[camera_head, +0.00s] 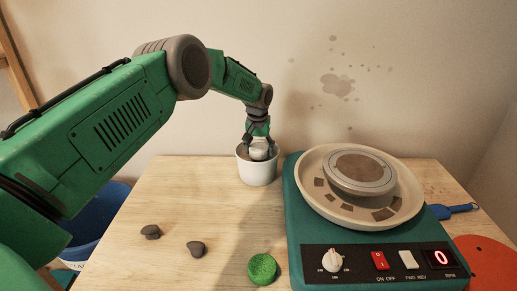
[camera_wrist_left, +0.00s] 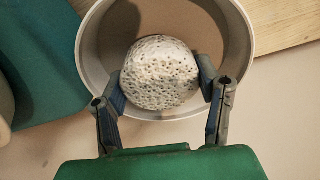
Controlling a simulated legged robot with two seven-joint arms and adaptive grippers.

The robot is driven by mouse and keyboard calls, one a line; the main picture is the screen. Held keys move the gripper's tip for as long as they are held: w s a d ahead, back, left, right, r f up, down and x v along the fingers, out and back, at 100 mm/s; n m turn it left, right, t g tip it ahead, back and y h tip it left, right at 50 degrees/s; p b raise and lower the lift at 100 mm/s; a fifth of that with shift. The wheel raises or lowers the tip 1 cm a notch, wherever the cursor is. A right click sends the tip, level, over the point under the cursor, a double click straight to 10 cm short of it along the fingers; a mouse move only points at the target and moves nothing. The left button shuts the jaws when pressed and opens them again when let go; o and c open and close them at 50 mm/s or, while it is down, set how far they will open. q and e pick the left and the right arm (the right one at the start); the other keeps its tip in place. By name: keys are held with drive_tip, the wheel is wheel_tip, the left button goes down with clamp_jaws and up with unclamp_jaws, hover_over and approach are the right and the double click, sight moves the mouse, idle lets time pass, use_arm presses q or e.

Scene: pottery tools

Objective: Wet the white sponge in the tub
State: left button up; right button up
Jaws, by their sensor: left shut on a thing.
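The white sponge (camera_wrist_left: 160,73) is round and full of pores. My left gripper (camera_wrist_left: 162,90) is shut on it, with one finger on each side. In the left wrist view the sponge lies within the outline of the tub (camera_wrist_left: 91,50). In the head view the white tub (camera_head: 257,173) stands on the table at the back, left of the pottery wheel. There the left gripper (camera_head: 258,142) points down at the tub's mouth, and the sponge (camera_head: 259,152) shows at rim level. Whether the sponge touches water cannot be told. My right gripper is not in view.
A teal pottery wheel (camera_head: 297,206) with a cream splash pan stands right of the tub. A green sponge (camera_head: 262,269) and two dark grey pieces (camera_head: 196,248) lie at the front. A blue bucket (camera_head: 97,215) is left of the table. The table between is clear.

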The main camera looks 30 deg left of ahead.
sight(257, 157)
use_arm(q)
drive_tip(key=shift+a+f, duration=0.15)
drive_tip(key=shift+f, duration=0.45)
drive_tip(key=shift+a+f+b, duration=0.2)
drive_tip(key=shift+f+b, duration=0.15)
drive_tip(key=shift+f, duration=0.15)
drive_tip(key=shift+a+f+b, duration=0.15)
drive_tip(key=shift+f+b, duration=0.2)
drive_tip(key=shift+f, duration=0.15)
drive_tip(key=shift+d+f, duration=0.15)
drive_tip(key=shift+f, duration=0.1)
drive_tip(key=shift+d, duration=0.15)
drive_tip(key=shift+a, duration=0.2)
drive_tip(key=shift+d, duration=0.1)
drive_tip(key=shift+r, duration=0.1)
